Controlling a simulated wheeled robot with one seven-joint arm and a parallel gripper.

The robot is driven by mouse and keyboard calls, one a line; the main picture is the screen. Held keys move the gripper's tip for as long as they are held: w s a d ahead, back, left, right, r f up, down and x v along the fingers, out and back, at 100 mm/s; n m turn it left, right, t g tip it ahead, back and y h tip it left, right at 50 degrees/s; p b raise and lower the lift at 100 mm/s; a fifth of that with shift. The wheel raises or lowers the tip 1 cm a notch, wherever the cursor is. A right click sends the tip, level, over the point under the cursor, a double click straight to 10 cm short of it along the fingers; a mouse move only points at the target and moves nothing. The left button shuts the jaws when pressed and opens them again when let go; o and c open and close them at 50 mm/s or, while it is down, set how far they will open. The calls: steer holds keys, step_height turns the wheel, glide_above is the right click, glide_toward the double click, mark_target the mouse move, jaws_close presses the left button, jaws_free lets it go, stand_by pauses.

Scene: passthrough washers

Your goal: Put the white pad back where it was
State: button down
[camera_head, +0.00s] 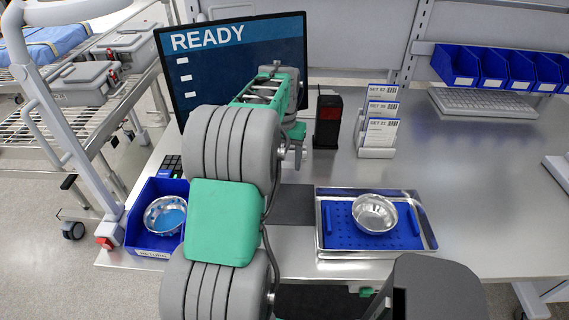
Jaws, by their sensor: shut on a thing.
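My arm rises through the middle of the view and hides much of what lies behind it. Only a small part of my gripper (297,152) shows, at the right side of the arm above the table. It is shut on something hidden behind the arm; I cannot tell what. I do not make out a white pad anywhere. A dark flat mat (294,205) lies on the table, partly covered by my arm.
A metal tray (429,243) with a blue perforated insert and steel bowl (375,213) stands right of the mat. A blue bin (136,232) holding a bowl is left. Card holders (378,130), a black device (328,122) and the READY screen (205,75) stand behind.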

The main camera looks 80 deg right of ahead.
mark_target(284, 176)
steer(key=shift+w+d+f, duration=0.25)
steer(key=shift+d+f, duration=0.5)
steer(key=shift+f, duration=0.15)
steer(key=shift+d+f+p, duration=0.1)
steer(key=shift+f+p, duration=0.2)
steer(key=shift+f, duration=1.4)
steer(key=shift+f, duration=0.1)
steer(key=shift+c, duration=1.8)
jaws_free()
